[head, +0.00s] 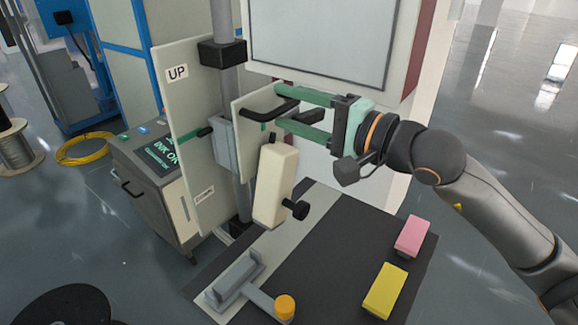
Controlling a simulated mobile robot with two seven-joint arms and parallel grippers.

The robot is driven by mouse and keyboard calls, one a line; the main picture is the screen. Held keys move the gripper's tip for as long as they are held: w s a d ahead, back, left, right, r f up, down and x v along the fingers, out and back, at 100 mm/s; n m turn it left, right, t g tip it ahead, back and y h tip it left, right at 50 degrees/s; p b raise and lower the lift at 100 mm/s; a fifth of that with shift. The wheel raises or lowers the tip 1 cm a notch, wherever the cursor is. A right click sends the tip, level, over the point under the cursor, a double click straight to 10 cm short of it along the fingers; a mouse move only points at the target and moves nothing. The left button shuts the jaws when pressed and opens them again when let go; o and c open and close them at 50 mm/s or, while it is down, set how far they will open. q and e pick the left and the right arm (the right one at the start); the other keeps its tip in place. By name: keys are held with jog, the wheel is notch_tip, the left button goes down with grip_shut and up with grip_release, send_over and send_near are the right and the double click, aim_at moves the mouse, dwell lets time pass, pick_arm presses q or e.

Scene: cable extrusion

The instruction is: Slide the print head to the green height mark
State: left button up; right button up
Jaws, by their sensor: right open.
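The print head (275,185) is a cream block with a black knob, hanging from a pale plate (250,125) on a slide around the grey vertical column. A black bar handle (265,113) sticks out of the plate. The green height mark (188,138) is a short line on the tall pale panel marked UP. A small black pointer (205,131) from the slide side appears level with the mark's right end. My right gripper (281,107) is open, its two green fingers above and below the handle's outer end; contact cannot be told. My left gripper is not in view.
A large screen (325,40) stands close behind my right gripper. Below, a dark bench (335,245) carries a pink block (412,235), a yellow block (385,290) and a grey clamp with an orange knob (285,307). A control cabinet (150,185) stands left of the panel.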

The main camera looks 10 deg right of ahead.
jog(key=b+v, duration=0.3)
jog(key=v, duration=0.3)
jog(key=shift+s+d+b, duration=0.2)
jog(key=shift+s+b, duration=0.05)
jog(key=shift+b, duration=0.1)
